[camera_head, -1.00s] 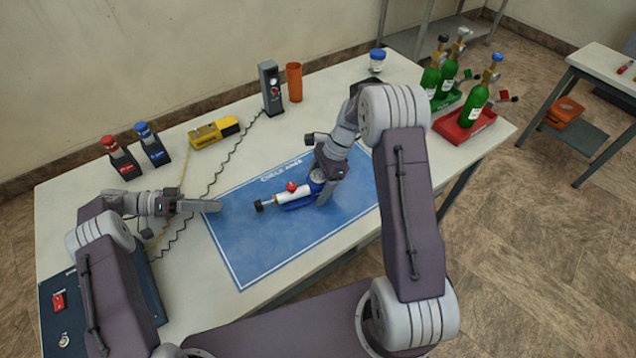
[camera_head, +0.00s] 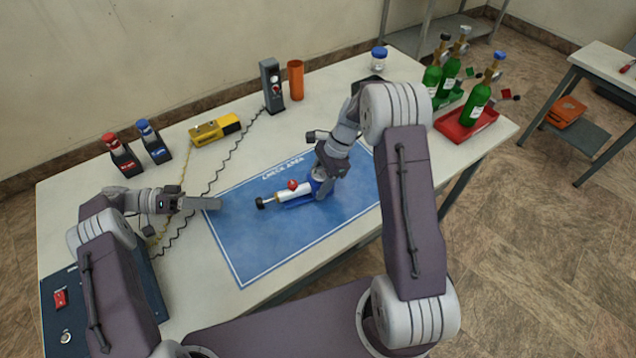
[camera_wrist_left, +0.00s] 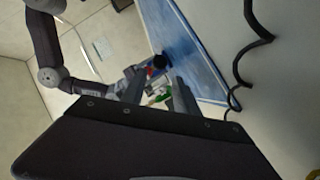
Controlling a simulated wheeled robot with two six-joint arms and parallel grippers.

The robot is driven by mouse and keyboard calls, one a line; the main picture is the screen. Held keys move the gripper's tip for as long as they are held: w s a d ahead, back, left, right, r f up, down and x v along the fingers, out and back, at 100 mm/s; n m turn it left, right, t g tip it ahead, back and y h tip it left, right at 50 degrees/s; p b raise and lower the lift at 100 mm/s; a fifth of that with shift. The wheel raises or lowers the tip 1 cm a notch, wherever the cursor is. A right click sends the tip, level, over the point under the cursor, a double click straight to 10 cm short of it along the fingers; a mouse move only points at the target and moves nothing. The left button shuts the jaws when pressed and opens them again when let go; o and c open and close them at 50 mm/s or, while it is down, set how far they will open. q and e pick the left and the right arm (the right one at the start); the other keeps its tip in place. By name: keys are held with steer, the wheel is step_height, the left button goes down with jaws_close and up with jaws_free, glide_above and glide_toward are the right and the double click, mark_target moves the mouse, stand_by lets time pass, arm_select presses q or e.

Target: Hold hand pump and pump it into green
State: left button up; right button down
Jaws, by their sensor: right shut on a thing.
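The hand pump (camera_head: 290,195) lies on the blue mat. It has a white barrel, a red knob on top, a blue part at its right end and a black handle (camera_head: 261,203) at its left end. My right gripper (camera_head: 322,186) is shut on the pump's blue right end and partly hides it. My left gripper (camera_head: 212,203) is open and empty at the mat's left edge, apart from the black handle. In the left wrist view its two fingers (camera_wrist_left: 156,92) are spread, with the black handle (camera_wrist_left: 160,62) beyond them.
The blue mat (camera_head: 245,250) is mostly bare. A black coiled cord (camera_head: 205,185) runs left of it to a grey gauge device (camera_head: 271,86).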

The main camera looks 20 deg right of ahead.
stand_by(0.4)
arm_select(q)
jaws_close()
steer(key=n, duration=0.3)
steer(key=shift+a+r+t, duration=0.15)
steer(key=shift+a+t, duration=0.15)
steer(key=shift+a, duration=0.1)
steer(key=n, duration=0.2)
steer(key=a+n, duration=0.1)
steer(key=n, duration=0.2)
steer(key=n+t, duration=0.1)
steer(key=n, duration=0.2)
steer(key=shift+s+a+r, duration=0.2)
steer(key=shift+a, duration=0.15)
steer(key=n, duration=0.4)
steer(key=s+a+n+t, duration=0.1)
steer(key=n, duration=0.3)
steer(key=a+n, duration=0.1)
steer(key=n, duration=0.2)
steer(key=shift+s+r+n+t, duration=0.15)
steer(key=shift+s+n+t, duration=0.2)
steer(key=shift+n+t, duration=0.05)
steer(key=n, duration=0.2)
steer(key=s+n, duration=0.1)
steer(key=n, duration=0.1)
steer(key=a+n, duration=0.1)
steer(key=n, duration=0.1)
steer(key=shift+s+r+n+t+y, duration=0.1)
steer(key=shift+s+n+t+y, duration=0.1)
steer(key=shift+n+t+y, duration=0.15)
